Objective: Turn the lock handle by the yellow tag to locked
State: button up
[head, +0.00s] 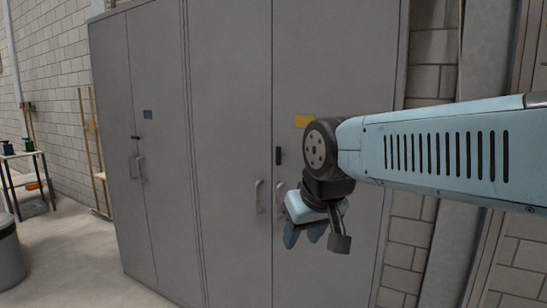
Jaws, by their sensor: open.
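A yellow tag (304,121) is on the right door of the nearer grey cabinet. A small dark lock handle (278,156) sits below and left of it, by the door seam, and looks upright. My gripper (303,236) points down in front of the same door, below and right of the lock handle in the picture. It is open and empty, apart from the lock handle. My arm covers the part of the door right of the tag.
A blue tag (147,114) and another dark lock handle (136,137), lying sideways, are on the farther cabinet. A pull handle (259,196) is left of my gripper. A grey bin (10,255) and a table (22,154) stand at far left.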

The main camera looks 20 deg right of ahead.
aim_at(279, 155)
jog(key=i, duration=0.85)
jog(key=u, duration=0.05)
